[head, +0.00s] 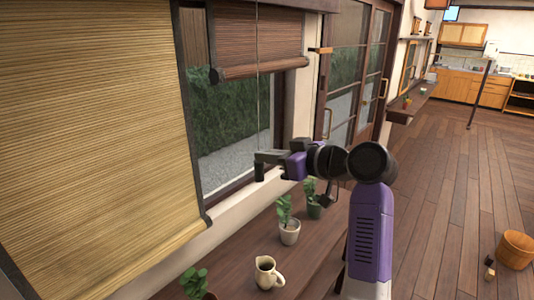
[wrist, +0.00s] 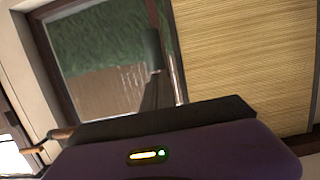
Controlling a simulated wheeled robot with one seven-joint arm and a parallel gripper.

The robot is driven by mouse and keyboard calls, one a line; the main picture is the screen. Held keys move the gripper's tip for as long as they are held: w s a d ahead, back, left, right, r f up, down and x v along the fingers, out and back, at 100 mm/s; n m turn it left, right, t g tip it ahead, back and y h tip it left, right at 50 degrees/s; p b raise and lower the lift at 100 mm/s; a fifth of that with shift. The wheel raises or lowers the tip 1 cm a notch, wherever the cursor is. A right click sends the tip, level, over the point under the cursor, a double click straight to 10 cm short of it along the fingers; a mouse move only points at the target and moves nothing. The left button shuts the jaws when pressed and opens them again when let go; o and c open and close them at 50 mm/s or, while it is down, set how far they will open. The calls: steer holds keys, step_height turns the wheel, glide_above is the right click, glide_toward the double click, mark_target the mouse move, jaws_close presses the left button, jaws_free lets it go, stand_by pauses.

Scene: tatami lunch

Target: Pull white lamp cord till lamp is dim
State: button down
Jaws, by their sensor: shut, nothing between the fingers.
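My gripper (head: 260,170) is in front of the window, at the left end of my purple and black arm. Its dark fingers are shut and hold nothing. A thin pale cord (head: 257,75) hangs in front of the window and runs down to about the height of the fingers; whether it touches them I cannot tell. I cannot tell whether it belongs to a lamp or to the blind. No lamp is clear near my gripper. In the wrist view a dark finger (wrist: 153,50) shows against the window, and no cord is clear there.
A lowered tan blind (head: 100,150) fills the left, and a dark rolled blind (head: 255,60) hangs over the window. Below my arm, a wooden counter (head: 320,255) bears a cream pitcher (head: 266,273) and potted plants (head: 289,230). A wooden bucket (head: 516,250) stands on the open floor at right.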

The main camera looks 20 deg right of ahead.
steer(key=shift+f+b, duration=1.4)
steer(key=shift+f, duration=0.75)
steer(key=b, duration=0.2)
glide_toward(263, 172)
steer(key=shift+w+a+r, duration=0.15)
steer(key=shift+w+a, duration=0.05)
steer(key=shift+w, duration=0.25)
steer(key=shift+d, duration=0.1)
